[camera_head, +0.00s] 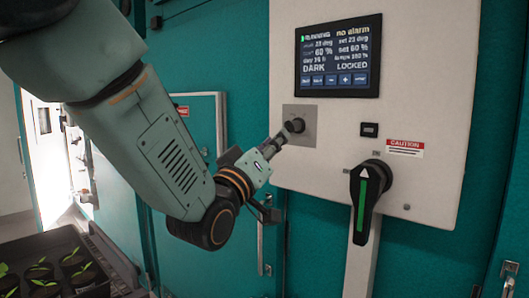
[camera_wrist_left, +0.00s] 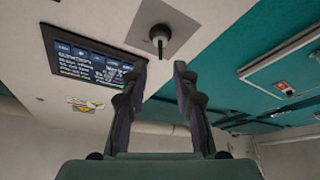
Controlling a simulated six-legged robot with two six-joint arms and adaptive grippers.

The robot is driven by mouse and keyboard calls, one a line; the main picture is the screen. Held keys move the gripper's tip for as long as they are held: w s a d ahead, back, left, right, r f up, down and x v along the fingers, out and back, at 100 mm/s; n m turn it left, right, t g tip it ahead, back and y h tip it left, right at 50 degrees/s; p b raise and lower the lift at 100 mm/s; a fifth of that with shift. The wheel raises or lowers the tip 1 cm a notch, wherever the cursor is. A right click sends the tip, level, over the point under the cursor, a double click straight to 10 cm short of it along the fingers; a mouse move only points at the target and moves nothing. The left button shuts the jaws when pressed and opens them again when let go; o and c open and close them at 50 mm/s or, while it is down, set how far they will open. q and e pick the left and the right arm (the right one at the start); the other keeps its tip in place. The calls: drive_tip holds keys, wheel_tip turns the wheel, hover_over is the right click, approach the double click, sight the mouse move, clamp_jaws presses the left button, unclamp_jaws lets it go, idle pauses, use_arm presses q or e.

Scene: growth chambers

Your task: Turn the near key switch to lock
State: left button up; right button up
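The key switch (camera_head: 295,125) is a dark round knob on a square grey metal plate on the white control panel (camera_head: 430,110). My left gripper (camera_head: 276,143) is just left of and below the switch in the head view. In the wrist view its two fingers (camera_wrist_left: 159,68) stand apart with nothing between them, and the switch lies beyond their tips. Contact cannot be told. My right gripper is not in view.
A display (camera_head: 338,58) above the switch reads RUNNING, no alarm, DARK and LOCKED. A black rotary handle (camera_head: 366,195) with a green stripe hangs to the lower right, near a caution label (camera_head: 405,147). A tray of seedlings (camera_head: 40,240) stands at the lower left.

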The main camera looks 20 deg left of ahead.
use_arm(q)
drive_tip(key=shift+v, duration=1.85)
drive_tip(key=s+a+f+m+g+y+b, duration=0.1)
drive_tip(key=s+f+g+b, duration=0.2)
drive_tip(key=f, duration=1.1)
drive_tip(key=s+f+m+g+y+b, duration=0.15)
drive_tip(key=f+g, duration=0.25)
drive_tip(key=f, duration=0.9)
drive_tip(key=s+a+f+m+g+b, duration=0.1)
drive_tip(key=f+g+b, duration=0.3)
drive_tip(key=f, duration=1)
drive_tip(key=s+f+g+b, duration=0.5)
drive_tip(key=s+f, duration=1)
drive_tip(key=f, duration=0.3)
drive_tip(key=s+f+m+g+b, duration=0.1)
drive_tip(key=s+f+g+b, duration=0.4)
drive_tip(key=s+f, duration=1.1)
wheel_tip(320, 180, down, 3)
drive_tip(key=b, duration=0.3)
drive_tip(key=shift+a+g, duration=0.15)
drive_tip(key=shift+g, duration=0.15)
